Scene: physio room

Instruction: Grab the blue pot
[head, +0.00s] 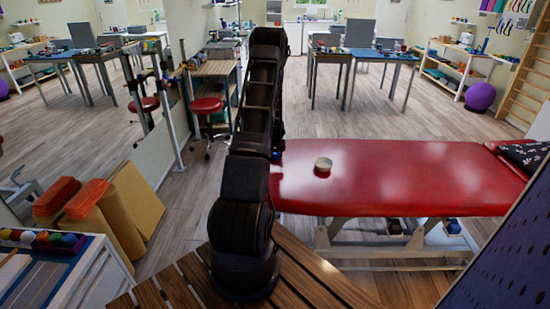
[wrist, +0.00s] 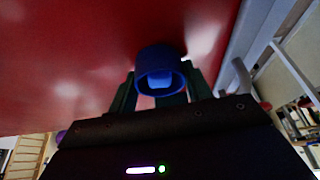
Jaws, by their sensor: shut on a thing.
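The blue pot (wrist: 158,63) shows in the wrist view, between the two dark green fingers of my gripper (wrist: 160,88). My gripper is shut on it. The pot's round end faces the wrist camera. The red couch top (wrist: 70,60) fills the view behind the pot; I cannot tell whether the pot touches it. In the head view my arm hides nearly all of the gripper. A small blue patch (head: 277,154) shows at the arm's right edge, by the left end of the red couch (head: 420,175); it may be the pot.
A pale round tub (head: 323,165) stands on the couch, right of my arm. A dark patterned cushion (head: 525,155) lies at the couch's right end. A slatted wooden surface (head: 320,285) is in front. A red stool (head: 207,106) stands behind left. Floor beyond the couch is open.

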